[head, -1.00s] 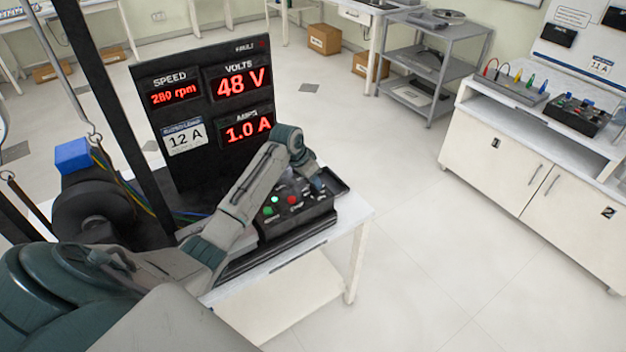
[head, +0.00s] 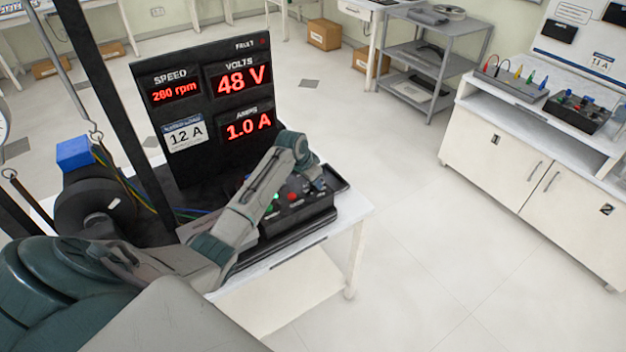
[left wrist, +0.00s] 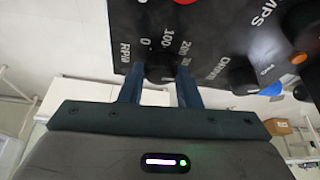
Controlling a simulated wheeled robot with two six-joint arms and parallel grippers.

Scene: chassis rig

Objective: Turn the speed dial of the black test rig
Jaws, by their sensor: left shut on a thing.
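The black test rig (head: 205,58) stands on a white table, with red displays for speed, volts (48 V) and amps (1.0 A). The speed display (head: 175,92) seems to read 280 rpm. Its control box (head: 300,213) has a lit green button and a red button. My left gripper (head: 319,187) reaches down over the box's far right part, mostly covered by its own wrist. In the left wrist view its two blue fingers (left wrist: 159,88) are shut on the dark speed dial (left wrist: 160,73), beside RPM scale marks. The dial is hidden in the head view. My right gripper is not in view.
A black wheel (head: 92,212) and a blue block (head: 74,154) are at the rig's left. A grey shelf cart (head: 430,60) and a white cabinet (head: 530,180) with coloured leads stand to the right. The floor between is clear.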

